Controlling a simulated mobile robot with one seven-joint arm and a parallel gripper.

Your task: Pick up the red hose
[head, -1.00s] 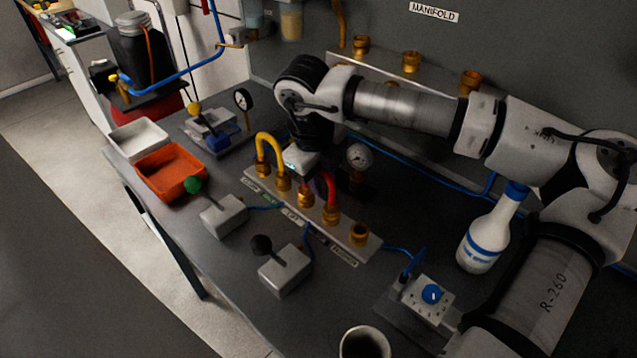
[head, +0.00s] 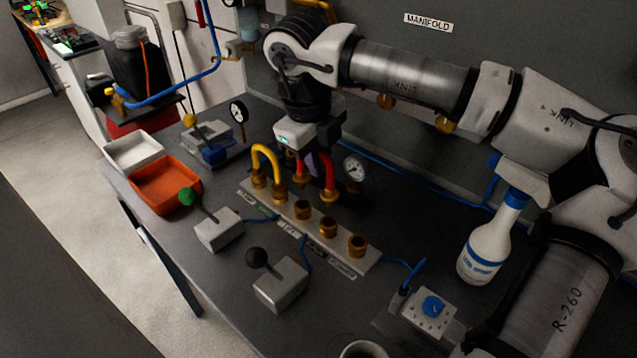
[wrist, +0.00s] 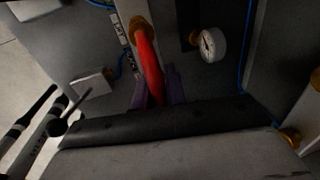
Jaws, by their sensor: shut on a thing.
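The red hose (head: 329,174) hangs below my gripper (head: 313,165) in the head view, with brass ends. My gripper's purple fingers are shut on the hose. In the wrist view the red hose (wrist: 149,62) runs between the fingers of my gripper (wrist: 158,90), with a brass end at the top. The hose's upper bend is partly hidden by the gripper.
A yellow hose (head: 265,152) stands on the strip just left of the gripper. A gauge (head: 354,168) is close on the right. An orange tray (head: 164,187), two lever boxes (head: 219,231) (head: 281,285) and a spray bottle (head: 488,245) stand around.

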